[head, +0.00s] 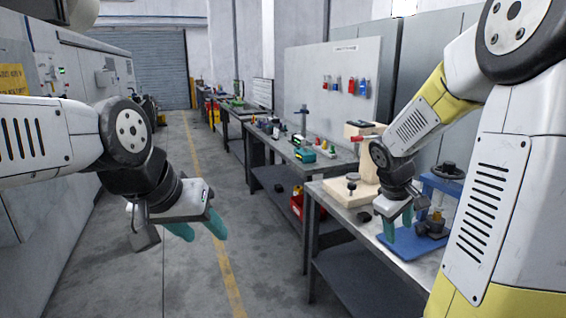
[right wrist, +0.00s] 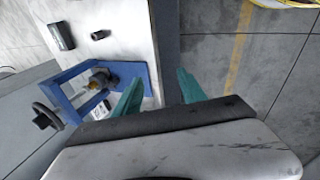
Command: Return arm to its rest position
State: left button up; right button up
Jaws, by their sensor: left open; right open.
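My left gripper (head: 197,228), with teal fingers, hangs empty over the open aisle floor at the left. My right gripper (head: 398,222) is over the near workbench, in front of a blue fixture (head: 440,190) with a dark handwheel and a brass-coloured part. In the right wrist view my right gripper (right wrist: 158,90) has its teal fingers spread apart with nothing between them. One finger lies in line with the bench edge side, near the blue fixture (right wrist: 70,90); the other is over the floor side.
The near workbench (head: 345,215) carries a wooden stand (head: 362,160) and small dark parts. Farther benches hold tools, including a teal device (head: 304,154). A pegboard (head: 333,75) stands behind. The aisle floor (head: 205,160) with a yellow line is clear.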

jog(key=s+a+r+m+t+y, duration=0.1)
jog(key=s+a+r+m+y, duration=0.1)
jog(key=s+a+r, duration=0.3)
jog(key=s+a+r+m+t+y, duration=0.2)
jog(key=s+a+r, duration=0.4)
jog(key=s+a, duration=0.4)
jog(key=shift+s+m+y, duration=0.7)
jog(key=shift+y, duration=0.2)
